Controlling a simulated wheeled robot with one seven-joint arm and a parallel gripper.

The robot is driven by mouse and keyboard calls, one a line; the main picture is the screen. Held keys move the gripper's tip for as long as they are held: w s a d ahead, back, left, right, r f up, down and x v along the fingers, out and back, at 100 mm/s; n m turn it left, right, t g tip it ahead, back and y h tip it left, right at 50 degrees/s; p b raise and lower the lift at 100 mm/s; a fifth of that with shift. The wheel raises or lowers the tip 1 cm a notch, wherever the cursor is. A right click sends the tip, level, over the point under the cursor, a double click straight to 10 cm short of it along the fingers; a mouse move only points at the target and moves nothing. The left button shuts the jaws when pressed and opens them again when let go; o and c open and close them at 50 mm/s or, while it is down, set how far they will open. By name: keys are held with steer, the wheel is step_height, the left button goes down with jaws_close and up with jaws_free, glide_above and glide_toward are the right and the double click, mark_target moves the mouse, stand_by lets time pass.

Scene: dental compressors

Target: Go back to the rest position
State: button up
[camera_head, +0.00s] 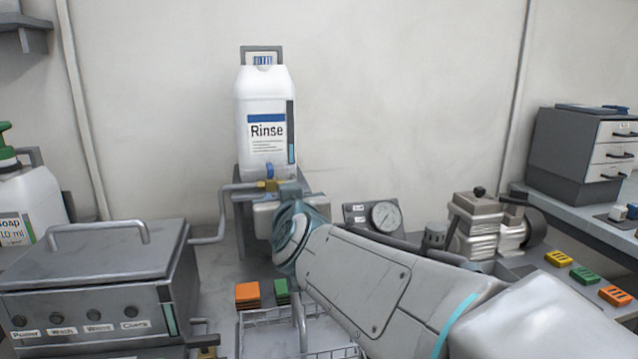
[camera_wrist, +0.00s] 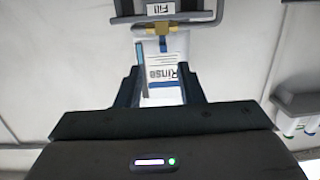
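My arm reaches from the lower right of the head view toward the shelf under the white Rinse bottle (camera_head: 264,105). My gripper itself is hidden behind my own wrist there. In the wrist view my gripper (camera_wrist: 160,84) has its two dark fingers spread apart, with nothing seen held between them. The Rinse bottle (camera_wrist: 165,72) shows upside down beyond and between the fingers. The brass tap (camera_wrist: 160,29) at the bottle's shelf shows above the fingertips. I cannot tell the exact distance from the fingers to the bottle.
A grey metal box with a lid handle (camera_head: 90,255) and a Soap bottle (camera_head: 28,205) stand at left. A wire basket (camera_head: 262,335) lies below my arm, near orange (camera_head: 247,295) and green blocks. A gauge (camera_head: 385,216) and compressor (camera_head: 478,225) stand right of my wrist.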

steer(key=s+d+f+m+g+h+p, duration=0.1)
steer(key=s+d+m+g+h+p, duration=0.1)
steer(key=s+d+g+p, duration=0.4)
steer(key=s+d+f+m+g+h+p, duration=0.1)
steer(key=s+d+g+p, duration=0.6)
steer(key=s+d+p, duration=0.7)
steer(key=s+d+h, duration=0.1)
steer(key=d, duration=0.2)
steer(key=shift+s+f+m+h, duration=0.3)
steer(key=shift+s+m+h, duration=0.05)
steer(key=shift+m+h, duration=0.05)
steer(key=shift+d, duration=0.1)
